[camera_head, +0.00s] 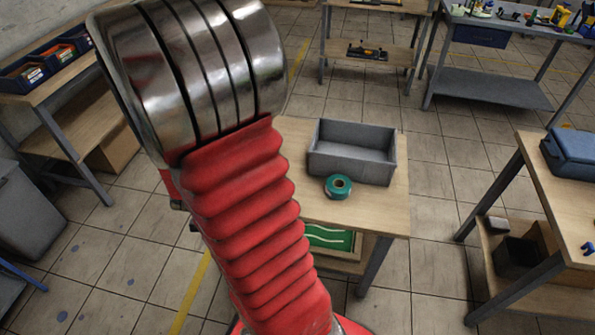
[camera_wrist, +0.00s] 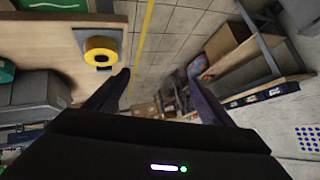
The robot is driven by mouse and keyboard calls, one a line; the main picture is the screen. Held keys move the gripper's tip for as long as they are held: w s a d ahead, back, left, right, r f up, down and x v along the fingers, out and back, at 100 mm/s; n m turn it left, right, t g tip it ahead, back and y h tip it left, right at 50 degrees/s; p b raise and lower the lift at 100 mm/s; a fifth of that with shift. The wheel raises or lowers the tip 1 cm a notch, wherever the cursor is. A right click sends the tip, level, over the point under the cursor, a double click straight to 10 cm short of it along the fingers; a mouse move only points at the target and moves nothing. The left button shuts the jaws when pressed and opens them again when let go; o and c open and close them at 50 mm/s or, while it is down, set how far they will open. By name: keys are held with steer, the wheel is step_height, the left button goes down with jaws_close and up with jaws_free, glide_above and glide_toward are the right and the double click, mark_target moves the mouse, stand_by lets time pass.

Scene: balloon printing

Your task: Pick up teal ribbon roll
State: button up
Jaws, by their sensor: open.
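The teal ribbon roll (camera_head: 338,186) lies on the wooden table (camera_head: 385,209), close against the front of a grey bin (camera_head: 352,165). In the head view my arm hides the gripper and the table's left part.
A board with green (camera_head: 328,237) sits on the table's lower shelf. A workbench with a blue case (camera_head: 570,152) stands at right, a shelf with coloured bins (camera_head: 45,62) at left. In the wrist view, a cardboard box (camera_wrist: 226,38) sits on a shelf.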

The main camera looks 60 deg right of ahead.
steer(key=s+d+f+m+g+h, duration=0.3)
steer(key=s+d+f, duration=0.2)
steer(key=s+d, duration=0.2)
steer(key=m+g+h, duration=0.3)
steer(key=m+g, duration=0.1)
steer(key=g, duration=0.3)
glide_toward(332, 190)
steer(key=shift+w+a+r, duration=0.25)
steer(key=shift+w+a, duration=0.3)
steer(key=shift+w, duration=0.15)
steer(key=shift+s, duration=0.5)
steer(key=shift+d, duration=0.1)
steer(key=shift+x, duration=4.2)
